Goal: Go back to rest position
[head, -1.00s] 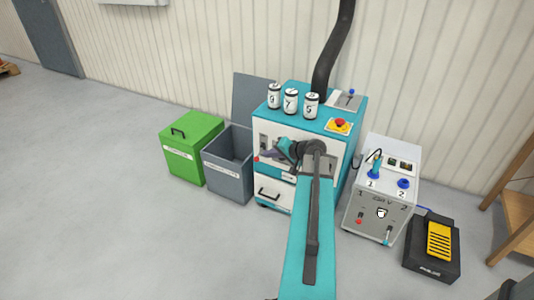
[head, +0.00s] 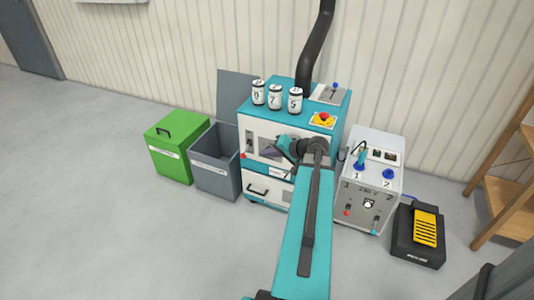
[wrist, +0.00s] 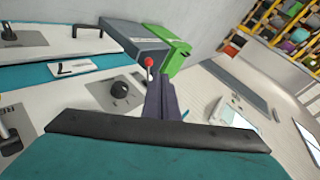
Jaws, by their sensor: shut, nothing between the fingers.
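My gripper (head: 270,153) is in front of the white upper front of the teal and white machine (head: 285,90). In the wrist view its dark fingers (wrist: 160,100) are together with nothing between them. They point toward the machine's front, with a red-knobbed lever (wrist: 149,62) and a black knob (wrist: 120,87) nearby. I cannot tell whether the fingers touch the machine. My arm hides part of the machine's front.
A green bin (head: 172,155) and an open grey bin (head: 213,178) stand left of the machine. A grey control box (head: 368,190) and a black and yellow pedal unit (head: 418,237) stand right. Three white cans (head: 275,97) stand on top. Floor at left is clear.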

